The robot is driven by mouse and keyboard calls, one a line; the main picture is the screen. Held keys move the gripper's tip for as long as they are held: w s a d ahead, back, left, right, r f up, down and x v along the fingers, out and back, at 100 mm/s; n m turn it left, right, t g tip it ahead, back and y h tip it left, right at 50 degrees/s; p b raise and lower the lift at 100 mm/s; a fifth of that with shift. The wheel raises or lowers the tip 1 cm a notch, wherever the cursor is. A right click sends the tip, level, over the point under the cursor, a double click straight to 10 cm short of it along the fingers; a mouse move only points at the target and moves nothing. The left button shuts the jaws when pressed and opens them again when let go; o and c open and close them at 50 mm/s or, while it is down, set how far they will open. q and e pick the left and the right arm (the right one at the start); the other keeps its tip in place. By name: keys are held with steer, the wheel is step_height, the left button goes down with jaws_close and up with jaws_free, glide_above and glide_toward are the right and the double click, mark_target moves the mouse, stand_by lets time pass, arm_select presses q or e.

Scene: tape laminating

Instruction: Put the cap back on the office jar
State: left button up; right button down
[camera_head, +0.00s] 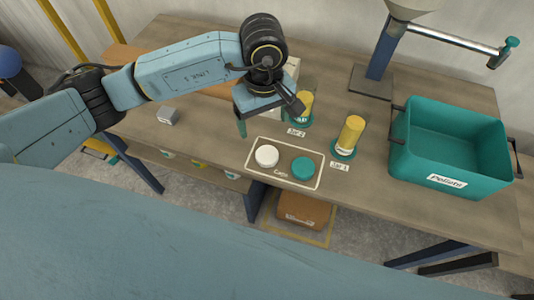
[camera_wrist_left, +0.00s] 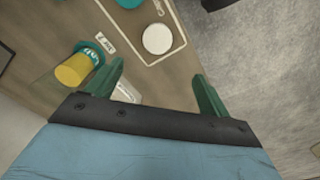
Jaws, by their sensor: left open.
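A white round cap (camera_head: 266,156) and a teal round cap (camera_head: 303,167) lie side by side on the outlined caps mat (camera_head: 284,182). A jar with yellow contents (camera_head: 350,135) stands on a teal base to their right. A second yellow-filled jar (camera_head: 306,100) stands farther back, partly hidden by my left gripper. My left gripper (camera_head: 270,118) is open over the table, behind the white cap and left of the second jar. In the left wrist view its fingers (camera_wrist_left: 160,83) are spread, with the white cap (camera_wrist_left: 157,39) beyond them and a jar (camera_wrist_left: 75,70) at the left. My right gripper is out of view.
A teal bin (camera_head: 445,150) labelled pellets stands at the right. Behind it is a blue post (camera_head: 382,50) with a bar reaching right. The table's front edge runs close to the mat.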

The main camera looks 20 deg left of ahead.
arm_select(q)
glide_above(267, 155)
steer(key=f, duration=0.8)
steer(key=shift+s+a+f+b, duration=0.1)
steer(key=shift+a+b, duration=0.15)
steer(key=shift+b, duration=0.15)
steer(key=f, duration=0.5)
steer(key=shift+d+f, duration=0.15)
steer(key=shift+d, duration=0.1)
steer(key=shift+c, duration=0.4)
steer(key=c, duration=1)
